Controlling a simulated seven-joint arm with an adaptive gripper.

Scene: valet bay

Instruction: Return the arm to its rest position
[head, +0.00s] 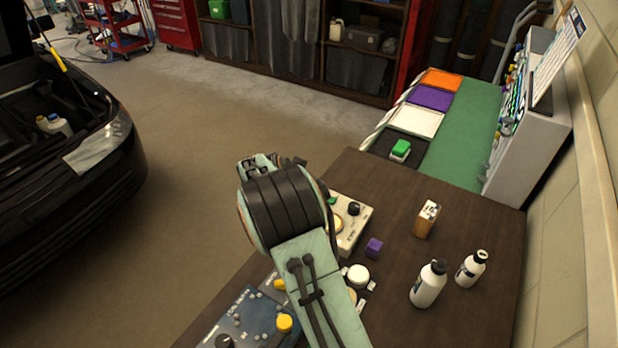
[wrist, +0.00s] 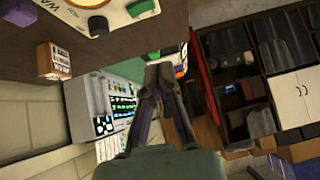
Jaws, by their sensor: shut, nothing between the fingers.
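My arm (head: 300,250) reaches up from the bottom of the head view, bent above the left edge of the dark table (head: 475,225). Its fingertips cannot be made out there. In the wrist view my gripper (wrist: 165,72) has its two fingers together with nothing between them. The fingers appear in free air, apart from the table, which shows across the top left of that view.
The table holds a beige control box (head: 353,224), a purple cube (head: 374,248), a brown box (head: 426,221), white bottles (head: 428,284) (head: 471,269) and a dark control box (head: 248,322). A car (head: 60,150) stands left; open floor lies between.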

